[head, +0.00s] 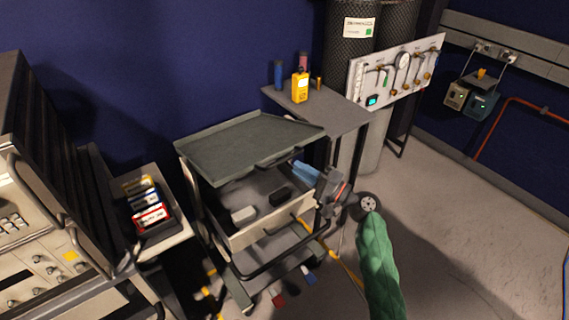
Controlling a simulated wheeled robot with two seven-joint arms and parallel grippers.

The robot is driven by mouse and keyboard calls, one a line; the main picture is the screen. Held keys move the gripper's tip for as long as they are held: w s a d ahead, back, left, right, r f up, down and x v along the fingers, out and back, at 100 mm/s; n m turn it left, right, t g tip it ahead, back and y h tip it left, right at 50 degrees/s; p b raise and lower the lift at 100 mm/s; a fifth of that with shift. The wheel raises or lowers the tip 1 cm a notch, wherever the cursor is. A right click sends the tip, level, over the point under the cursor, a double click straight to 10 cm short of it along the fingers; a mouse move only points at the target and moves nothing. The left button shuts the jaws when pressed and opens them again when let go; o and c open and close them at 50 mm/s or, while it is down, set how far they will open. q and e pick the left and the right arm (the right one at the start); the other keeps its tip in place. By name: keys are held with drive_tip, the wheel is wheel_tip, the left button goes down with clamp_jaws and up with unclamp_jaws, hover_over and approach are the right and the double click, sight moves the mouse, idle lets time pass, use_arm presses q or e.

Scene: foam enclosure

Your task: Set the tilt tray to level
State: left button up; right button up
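The tilt tray (235,145) is a grey-green, shallow-rimmed tray on top of a dark cart at the centre of the head view. Its surface looks empty, and I cannot tell its exact slope. Dark handle-like parts (278,160) sit under its front right edge. My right gripper (306,172) is just below and in front of the tray's right part, at the end of my green-sleeved arm. Light blue shows at its tip. Whether its fingers are apart, or touch the cart, is unclear. My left gripper is out of view.
An open drawer (262,228) below the tray holds a white block (243,215) and a black block (280,196). A grey side table (330,115) bears a yellow device (299,87). Instrument racks (40,240) stand left. Floor at right (470,220) is clear.

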sight(284, 159)
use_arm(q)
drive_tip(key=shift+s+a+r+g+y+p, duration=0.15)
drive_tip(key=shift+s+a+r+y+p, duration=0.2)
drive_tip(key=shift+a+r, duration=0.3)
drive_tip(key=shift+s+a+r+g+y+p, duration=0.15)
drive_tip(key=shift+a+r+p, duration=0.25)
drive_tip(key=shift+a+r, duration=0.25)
use_arm(e)
drive_tip(key=shift+x, duration=3.1)
drive_tip(key=shift+c, duration=0.5)
clamp_jaws()
